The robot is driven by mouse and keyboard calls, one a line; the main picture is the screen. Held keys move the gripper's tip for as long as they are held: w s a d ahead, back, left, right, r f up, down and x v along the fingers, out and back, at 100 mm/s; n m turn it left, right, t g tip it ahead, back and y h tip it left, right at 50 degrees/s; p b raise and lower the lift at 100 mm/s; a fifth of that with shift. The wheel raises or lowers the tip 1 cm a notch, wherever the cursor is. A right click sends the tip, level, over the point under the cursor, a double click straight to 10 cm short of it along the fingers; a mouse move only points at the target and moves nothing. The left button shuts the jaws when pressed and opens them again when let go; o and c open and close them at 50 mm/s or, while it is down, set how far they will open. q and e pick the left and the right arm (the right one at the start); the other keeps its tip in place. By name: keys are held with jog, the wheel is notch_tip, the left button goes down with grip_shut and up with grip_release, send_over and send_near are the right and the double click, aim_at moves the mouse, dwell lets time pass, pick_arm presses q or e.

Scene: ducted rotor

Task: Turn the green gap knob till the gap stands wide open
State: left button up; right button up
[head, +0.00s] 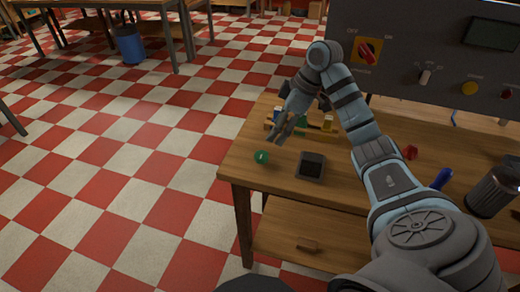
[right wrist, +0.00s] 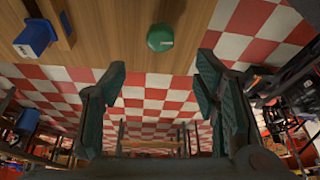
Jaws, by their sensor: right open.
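The green knob (head: 261,157) sits near the front left corner of the wooden table, with a pale mark on its top. In the right wrist view the green knob (right wrist: 160,38) lies ahead of the open fingers, near the table edge. My right gripper (head: 283,131) is open and empty, above and just beyond the knob, apart from it. Its two fingers (right wrist: 160,90) stand wide apart in the right wrist view. I cannot make out the gap itself. My left gripper is not in view.
A dark square box (head: 311,165) stands right of the knob. Coloured blocks on a wooden piece (head: 318,123) lie behind my gripper. A control panel (head: 420,45) with a red switch stands at the back. A red object (head: 410,152), blue handle (head: 441,178) and dark cylinder (head: 492,193) lie right.

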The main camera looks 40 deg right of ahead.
send_over(262, 155)
jog(key=s+d, duration=0.2)
jog(key=f, duration=0.2)
jog(key=f+b, duration=0.1)
jog(key=f, duration=0.2)
jog(key=shift+s+a, duration=0.15)
jog(key=shift+s, duration=0.05)
jog(key=x, duration=0.5)
jog(key=shift+w+f+b, duration=0.15)
jog(key=shift+w+b, duration=0.15)
jog(key=shift+w, duration=0.15)
jog(key=shift+f, duration=0.2)
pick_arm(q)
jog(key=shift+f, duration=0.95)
pick_arm(e)
jog(key=shift+s+r, duration=0.1)
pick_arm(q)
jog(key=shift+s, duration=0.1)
pick_arm(e)
jog(key=shift+c, duration=0.6)
